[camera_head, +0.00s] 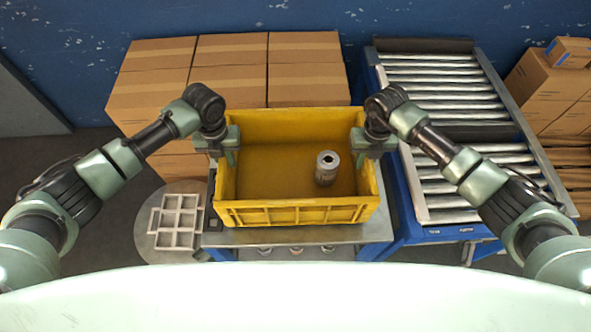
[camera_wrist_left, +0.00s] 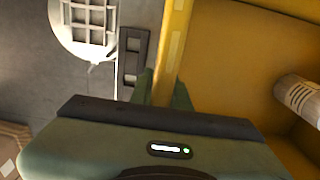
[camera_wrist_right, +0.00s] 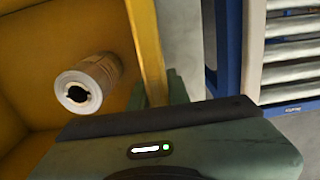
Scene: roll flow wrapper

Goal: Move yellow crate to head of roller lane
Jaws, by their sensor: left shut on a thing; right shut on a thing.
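The yellow crate (camera_head: 297,214) is in the middle of the head view, over a metal-topped table. A can (camera_head: 327,168) with a dark opening in its top stands inside it, right of centre; it also shows in the right wrist view (camera_wrist_right: 88,84). My left gripper (camera_head: 226,145) is shut on the crate's left wall, seen in the left wrist view (camera_wrist_left: 170,60). My right gripper (camera_head: 368,143) is shut on the crate's right wall, seen in the right wrist view (camera_wrist_right: 146,50). Whether the crate's base touches the table is hidden. The roller lane (camera_head: 440,90) lies right of the crate.
The table (camera_head: 285,237) has a bare front strip. A round grey plate with a white divided tray (camera_head: 177,220) is at the left. Stacked cardboard boxes (camera_head: 232,60) stand behind the crate, and more boxes (camera_head: 548,85) are right of the lane. The lane's rollers look clear.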

